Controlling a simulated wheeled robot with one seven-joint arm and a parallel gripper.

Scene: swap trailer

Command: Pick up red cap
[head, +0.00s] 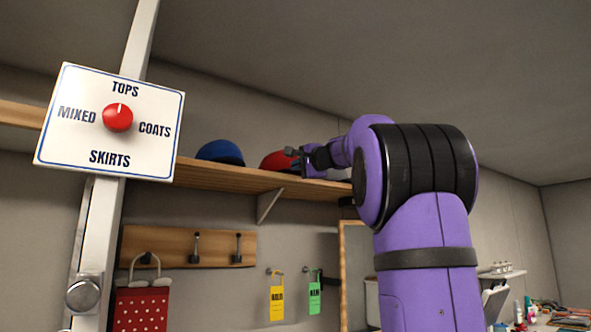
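The red cap (275,160) sits on the high wooden shelf (235,180), to the right of a blue cap (220,151). My gripper (292,153) is at the end of my purple arm, at shelf height, and overlaps the right part of the red cap in the head view. The fingers are small and dark, seen from the side. I cannot tell whether they touch the cap or whether they are open or shut. The right side of the red cap is hidden behind my gripper.
A sign with a red knob (117,117) on a pale post stands at the left front. Below the shelf are a hook board (190,247), a red dotted bag (140,309), and yellow (277,300) and green (314,295) hanging tags. A cluttered surface is at the lower right.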

